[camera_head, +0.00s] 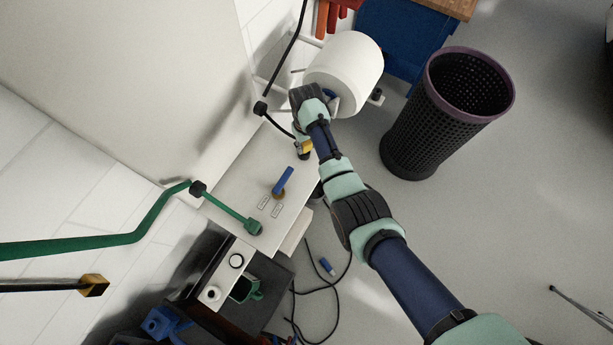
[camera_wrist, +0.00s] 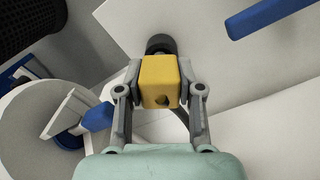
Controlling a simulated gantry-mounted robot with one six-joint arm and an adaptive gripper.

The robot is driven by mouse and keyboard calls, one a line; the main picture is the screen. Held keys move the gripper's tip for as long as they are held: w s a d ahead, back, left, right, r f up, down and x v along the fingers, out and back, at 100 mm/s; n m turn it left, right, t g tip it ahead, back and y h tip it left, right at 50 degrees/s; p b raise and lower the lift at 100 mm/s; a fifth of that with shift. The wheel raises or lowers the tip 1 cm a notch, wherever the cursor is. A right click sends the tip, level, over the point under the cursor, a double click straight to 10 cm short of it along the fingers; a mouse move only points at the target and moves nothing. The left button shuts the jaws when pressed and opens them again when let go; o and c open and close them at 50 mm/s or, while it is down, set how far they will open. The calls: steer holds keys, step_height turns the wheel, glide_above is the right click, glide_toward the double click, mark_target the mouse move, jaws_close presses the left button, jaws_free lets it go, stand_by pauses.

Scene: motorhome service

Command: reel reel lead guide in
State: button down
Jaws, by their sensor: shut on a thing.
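My gripper (camera_wrist: 158,78) is shut on a yellow block (camera_wrist: 160,84) with a hole in its face, one finger on each side. A black round end (camera_wrist: 160,44) shows just beyond the block. In the head view the yellow block (camera_head: 307,146) is by the edge of the pale panel, partly hidden by my arm. A black cable (camera_head: 280,126) runs down to it from a black clip (camera_head: 260,108). A white reel drum (camera_head: 345,72) stands above it; its round side also shows in the wrist view (camera_wrist: 30,125). Whether the block is the lead guide is not marked.
A dark perforated bin (camera_head: 430,125) stands right of the reel. Loose black cable (camera_head: 335,300) lies on the floor. The floor right of my arm is mostly clear.

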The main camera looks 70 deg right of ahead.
steer(key=shift+w+f+b, duration=0.25)
steer(key=shift+f+b, duration=0.35)
steer(key=shift+f, duration=0.05)
steer(key=shift+w+f+b, duration=0.2)
steer(key=shift+f+b, duration=0.35)
steer(key=shift+f, duration=0.1)
steer(key=shift+w, duration=0.1)
steer(key=c, duration=0.7)
jaws_free()
steer(key=shift+o, duration=0.2)
steer(key=shift+r, duration=0.1)
steer(key=r, duration=1.2)
steer(key=shift+s, duration=0.35)
steer(key=shift+s+d, duration=0.25)
